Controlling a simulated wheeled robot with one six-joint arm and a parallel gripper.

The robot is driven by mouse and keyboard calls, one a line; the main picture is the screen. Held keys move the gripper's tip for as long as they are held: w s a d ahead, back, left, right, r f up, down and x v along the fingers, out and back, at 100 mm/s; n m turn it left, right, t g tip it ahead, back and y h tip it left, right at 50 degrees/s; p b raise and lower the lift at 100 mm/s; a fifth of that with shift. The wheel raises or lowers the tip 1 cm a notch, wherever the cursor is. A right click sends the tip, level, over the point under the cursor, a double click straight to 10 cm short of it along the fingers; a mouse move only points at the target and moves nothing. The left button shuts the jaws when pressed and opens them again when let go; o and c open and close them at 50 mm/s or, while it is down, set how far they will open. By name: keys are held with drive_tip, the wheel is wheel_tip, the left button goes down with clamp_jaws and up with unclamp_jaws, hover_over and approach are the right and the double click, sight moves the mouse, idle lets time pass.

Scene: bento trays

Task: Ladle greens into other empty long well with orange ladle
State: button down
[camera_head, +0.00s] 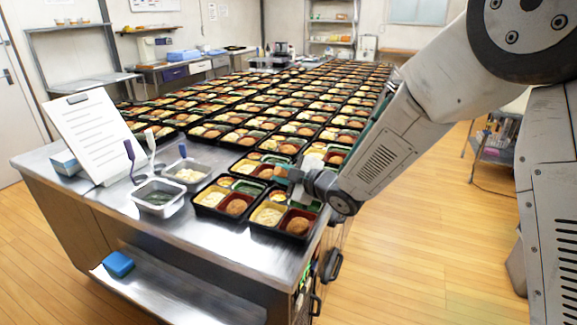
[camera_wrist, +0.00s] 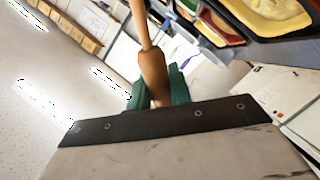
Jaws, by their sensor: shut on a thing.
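My gripper (camera_wrist: 156,92), with teal fingers, is shut on the orange-brown ladle handle (camera_wrist: 148,55) in the wrist view. In the head view my gripper (camera_head: 288,180) is over the front right bento trays, and it hides part of them. The ladle's bowl is not clearly seen in either view. The front right bento tray (camera_head: 270,233) holds pale food and a brown round piece, with a green well partly showing behind. The front left bento tray (camera_head: 214,213) stands beside it. A steel pan of dark greens (camera_head: 158,211) stands on the left of the counter.
A second steel pan (camera_head: 187,180) with pale food and a purple-handled utensil (camera_head: 131,154) stand near the white notice board (camera_head: 97,136). Many filled trays cover the counter behind. The counter's front strip (camera_head: 195,240) is bare. A blue block (camera_head: 118,264) lies on the lower shelf.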

drive_tip(key=shift+s+a+f+n+t+h, duration=0.1)
drive_tip(key=shift+s+a+f+n+h, duration=0.25)
drive_tip(key=shift+f+n, duration=0.3)
drive_tip(key=shift+s+a+f+n+t+h, duration=0.1)
drive_tip(key=shift+s+a+f+n, duration=0.3)
drive_tip(key=shift+f, duration=0.3)
drive_tip(key=shift+s+a+f+n+t+h, duration=0.1)
drive_tip(key=shift+s+a+f+n+h, duration=0.25)
drive_tip(key=shift+f+n, duration=0.35)
drive_tip(key=shift+w, duration=0.15)
